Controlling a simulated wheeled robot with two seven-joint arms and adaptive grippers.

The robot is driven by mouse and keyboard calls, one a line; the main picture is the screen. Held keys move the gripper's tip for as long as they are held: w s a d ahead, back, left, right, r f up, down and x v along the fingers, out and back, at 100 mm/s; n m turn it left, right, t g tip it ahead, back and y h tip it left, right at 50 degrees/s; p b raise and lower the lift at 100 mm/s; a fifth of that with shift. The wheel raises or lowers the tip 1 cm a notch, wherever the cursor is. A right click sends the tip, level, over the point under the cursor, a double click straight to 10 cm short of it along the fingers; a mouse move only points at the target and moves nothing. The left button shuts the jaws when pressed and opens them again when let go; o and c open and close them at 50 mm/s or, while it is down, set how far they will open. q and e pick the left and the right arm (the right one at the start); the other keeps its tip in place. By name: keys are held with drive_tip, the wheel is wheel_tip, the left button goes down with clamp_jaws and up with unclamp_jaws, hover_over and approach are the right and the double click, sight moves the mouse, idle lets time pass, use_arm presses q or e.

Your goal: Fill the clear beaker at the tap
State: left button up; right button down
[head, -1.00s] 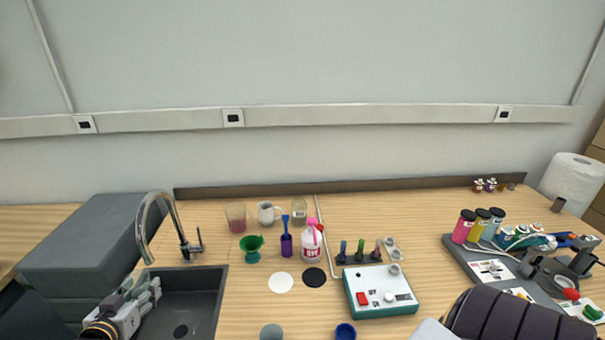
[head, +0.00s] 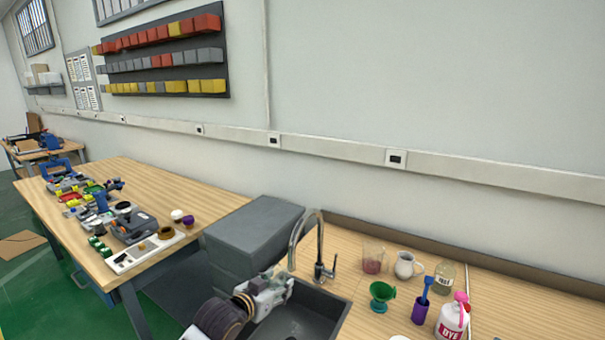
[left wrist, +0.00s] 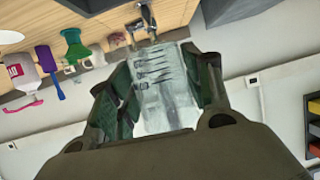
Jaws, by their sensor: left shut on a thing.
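The clear beaker (left wrist: 163,88) with dark graduation marks is between the fingers of my left gripper (left wrist: 160,95) in the left wrist view, and the fingers are shut on it. In the head view my left gripper (head: 278,284) is over the left side of the dark sink (head: 335,309), near and below the spout of the curved metal tap (head: 320,243). The beaker is hard to make out there. The tap also shows in the left wrist view (left wrist: 146,22), beyond the beaker. No water stream is visible. My right gripper is out of view.
A grey block (head: 250,232) stands left of the sink. Right of the tap are a glass with reddish liquid (head: 372,262), a white jug (head: 405,265), a green funnel (head: 381,296), a purple holder (head: 421,309) and a dye bottle (head: 452,320). Another cluttered bench lies at the left.

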use_arm(q)
drive_tip(key=w+a+r+n+t+y, duration=0.15)
drive_tip(key=a+r, duration=0.35)
drive_tip(key=r, duration=0.5)
drive_tip(key=s+a+f+n+y, duration=0.2)
drive_tip(key=a+n+y, duration=0.1)
drive_tip(key=a, duration=0.4)
drive_tip(key=s+a+f, duration=0.1)
drive_tip(key=s+f, duration=0.2)
drive_tip(key=f, duration=0.3)
drive_tip(key=s+a+f+n+y, duration=0.1)
drive_tip(key=s+a+f, duration=0.1)
drive_tip(key=s+f, duration=0.2)
drive_tip(key=s+a+f+y, duration=0.1)
drive_tip(key=s+a+f, duration=0.1)
drive_tip(key=f, duration=0.6)
drive_tip(key=shift+s+a+f+n, duration=0.2)
drive_tip(key=shift+s+a+n, duration=0.05)
drive_tip(key=shift+s, duration=0.4)
drive_tip(key=shift+s+f+t, duration=0.25)
drive_tip(key=shift+s+f, duration=0.3)
drive_tip(key=shift+f, duration=0.05)
